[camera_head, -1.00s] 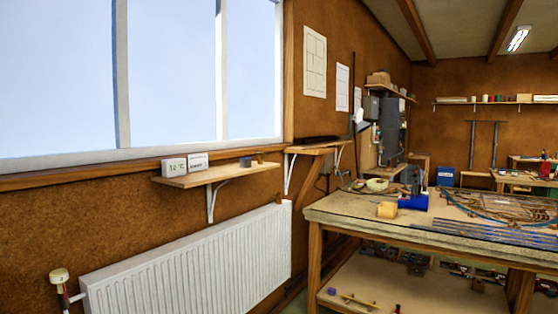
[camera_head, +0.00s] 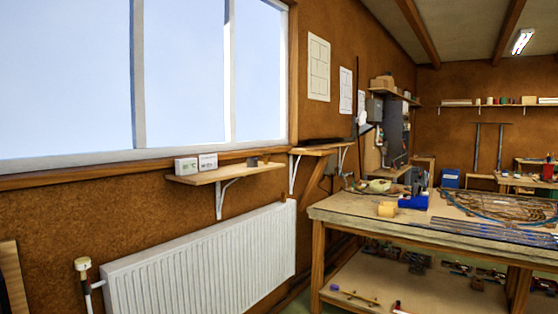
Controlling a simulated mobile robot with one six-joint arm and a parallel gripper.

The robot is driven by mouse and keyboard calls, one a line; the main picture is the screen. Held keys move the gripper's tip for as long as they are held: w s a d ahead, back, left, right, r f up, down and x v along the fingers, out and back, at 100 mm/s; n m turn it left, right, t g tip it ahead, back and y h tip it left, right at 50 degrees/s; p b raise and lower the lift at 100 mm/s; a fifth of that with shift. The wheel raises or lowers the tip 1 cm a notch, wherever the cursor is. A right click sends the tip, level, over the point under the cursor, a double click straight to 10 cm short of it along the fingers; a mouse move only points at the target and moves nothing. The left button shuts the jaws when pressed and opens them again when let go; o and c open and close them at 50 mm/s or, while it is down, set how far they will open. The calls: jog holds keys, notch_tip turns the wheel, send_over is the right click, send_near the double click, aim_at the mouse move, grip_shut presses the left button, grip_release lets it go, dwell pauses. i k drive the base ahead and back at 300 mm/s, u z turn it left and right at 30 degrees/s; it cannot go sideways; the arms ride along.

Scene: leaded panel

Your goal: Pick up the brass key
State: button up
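I cannot make out a brass key for certain. A small brownish-yellow item (camera_head: 265,160) stands at the right end of the wall shelf (camera_head: 222,173), too small to identify. A thin yellowish item (camera_head: 360,298) lies on the lower shelf of the workbench, and I cannot tell what it is. My gripper is not in view.
A workbench (camera_head: 345,218) stands on the right, holding a yellow block (camera_head: 387,209), a blue holder (camera_head: 413,202) and a leaded panel (camera_head: 500,207). A white radiator (camera_head: 200,260) with a valve (camera_head: 83,264) lines the wall under the window. Two small white boxes (camera_head: 196,164) sit on the wall shelf.

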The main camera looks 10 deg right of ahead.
aim_at(266, 158)
jog(key=u, duration=0.1)
jog(key=i, duration=0.95)
jog(key=u, duration=1.1)
jog(key=k, duration=0.15)
jog(key=z, duration=2.8)
jog(key=i, duration=0.15)
jog(key=z, duration=0.2)
